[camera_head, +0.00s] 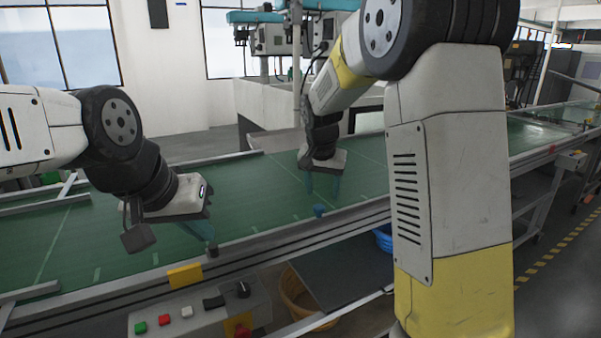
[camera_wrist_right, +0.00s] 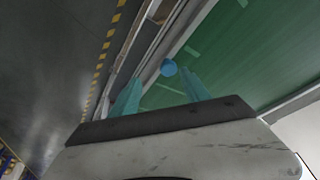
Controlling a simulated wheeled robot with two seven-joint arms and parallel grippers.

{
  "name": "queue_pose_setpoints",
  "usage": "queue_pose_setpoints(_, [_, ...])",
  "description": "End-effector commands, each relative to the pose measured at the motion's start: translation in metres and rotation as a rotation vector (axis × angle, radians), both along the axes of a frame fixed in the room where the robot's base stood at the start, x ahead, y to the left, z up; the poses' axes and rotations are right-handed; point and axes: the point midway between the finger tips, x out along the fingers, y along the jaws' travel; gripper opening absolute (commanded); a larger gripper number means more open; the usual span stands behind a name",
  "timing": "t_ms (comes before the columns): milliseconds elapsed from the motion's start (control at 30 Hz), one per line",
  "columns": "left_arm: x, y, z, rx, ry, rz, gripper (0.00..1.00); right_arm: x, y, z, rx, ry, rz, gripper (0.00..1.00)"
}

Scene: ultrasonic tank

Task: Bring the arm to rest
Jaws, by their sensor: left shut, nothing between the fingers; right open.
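My left gripper (camera_head: 208,236) hangs low over the near edge of the green conveyor at the left, its teal fingers together and empty. My right gripper (camera_head: 322,186) is above the belt near the middle, with its teal fingers spread apart and nothing between them. In the right wrist view its two fingers (camera_wrist_right: 160,95) also stand apart. A small blue round thing (camera_head: 319,210) is at the conveyor's near edge, just in front of the right gripper. It also shows beyond the fingertips in the right wrist view (camera_wrist_right: 168,67), apart from them.
The green conveyor belt (camera_head: 256,205) runs across the view and looks mostly bare. A control box (camera_head: 200,312) with coloured buttons is at its near side. An orange basket (camera_head: 301,300) and a blue bin (camera_head: 383,238) sit below. Open floor (camera_head: 560,285) lies at the right.

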Motion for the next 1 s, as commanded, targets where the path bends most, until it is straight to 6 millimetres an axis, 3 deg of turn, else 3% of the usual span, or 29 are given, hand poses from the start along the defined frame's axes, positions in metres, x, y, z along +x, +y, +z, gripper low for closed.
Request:
queue_pose_setpoints(200, [0.0, 0.0, 0.0, 0.0, 0.0, 0.0, 0.0, -0.076, -0.031, 0.036, 0.153, -0.006, 0.093, 0.55])
queue_pose_setpoints(400, [0.0, 0.0, 0.0, 0.0, 0.0, 0.0, 0.0, -0.156, -0.046, 0.065, 0.209, -0.074, 0.222, 0.55])
queue_pose_setpoints(600, [0.0, 0.0, 0.0, 0.0, 0.0, 0.0, 0.0, -0.23, -0.05, 0.076, 0.174, -0.162, 0.337, 0.55])
queue_pose_setpoints(800, [0.0, 0.0, 0.0, 0.0, 0.0, 0.0, 0.0, -0.271, -0.05, 0.072, 0.113, -0.206, 0.399, 0.55])
queue_pose_setpoints(1000, [0.0, 0.0, 0.0, 0.0, 0.0, 0.0, 0.0, -0.278, -0.05, 0.07, 0.097, -0.214, 0.412, 0.55])
